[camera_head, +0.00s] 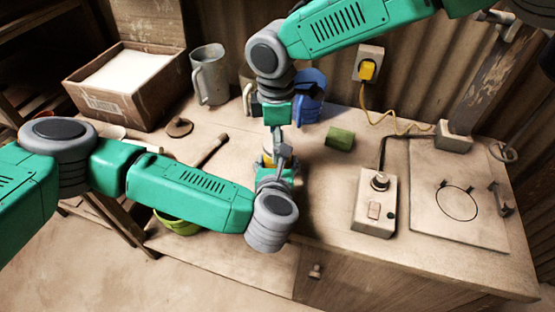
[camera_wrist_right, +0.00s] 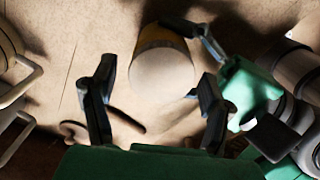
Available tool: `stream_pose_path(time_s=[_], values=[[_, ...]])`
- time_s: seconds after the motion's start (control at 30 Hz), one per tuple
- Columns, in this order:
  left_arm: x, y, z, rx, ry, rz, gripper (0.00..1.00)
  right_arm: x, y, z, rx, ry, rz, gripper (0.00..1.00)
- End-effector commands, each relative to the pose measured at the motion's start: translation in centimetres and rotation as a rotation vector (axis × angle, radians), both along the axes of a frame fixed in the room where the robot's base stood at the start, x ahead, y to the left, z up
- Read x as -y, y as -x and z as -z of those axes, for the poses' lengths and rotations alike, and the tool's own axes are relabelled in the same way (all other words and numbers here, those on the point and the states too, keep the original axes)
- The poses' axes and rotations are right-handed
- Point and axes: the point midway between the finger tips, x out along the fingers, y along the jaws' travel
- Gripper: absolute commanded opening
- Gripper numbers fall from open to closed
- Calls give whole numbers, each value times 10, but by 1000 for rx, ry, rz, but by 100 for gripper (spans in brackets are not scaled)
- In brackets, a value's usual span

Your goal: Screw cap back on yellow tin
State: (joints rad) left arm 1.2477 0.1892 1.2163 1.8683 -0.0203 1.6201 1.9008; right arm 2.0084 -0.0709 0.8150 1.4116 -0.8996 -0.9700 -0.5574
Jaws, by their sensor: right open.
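The yellow tin (camera_head: 265,159) stands on the bench, mostly hidden by my arms in the head view. In the right wrist view, its pale round top (camera_wrist_right: 162,74) faces the camera, with a yellow band (camera_wrist_right: 160,36) beyond it. I cannot tell whether that top is the cap. My right gripper (camera_head: 276,136) points down above the tin, its fingers open and spread on either side of the top, apart from it. My left gripper (camera_head: 281,157) is low beside the tin.
A brown knobbed disc (camera_head: 179,127) and a wooden-handled tool (camera_head: 211,150) lie to the left. A grey mug (camera_head: 210,76), a blue container (camera_head: 312,92) and a green block (camera_head: 340,138) stand behind. A switch box (camera_head: 374,205) is to the right. Bare bench lies between.

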Motion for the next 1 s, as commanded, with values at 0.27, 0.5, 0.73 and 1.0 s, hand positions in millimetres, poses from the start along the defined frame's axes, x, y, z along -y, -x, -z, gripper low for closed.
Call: stream_pose_path(time_s=[0.27,0.5,0.73,1.0], values=[[0,0,-1,1,0,1,0,0,0,0,0,0,0,16],[1,0,-1,1,0,1,0,0,-1,-1,5,3,176,16],[1,0,-1,0,1,2,0,0,-1,0,1,0,163,75],[0,0,-1,1,0,1,0,0,0,0,0,0,161,75]])
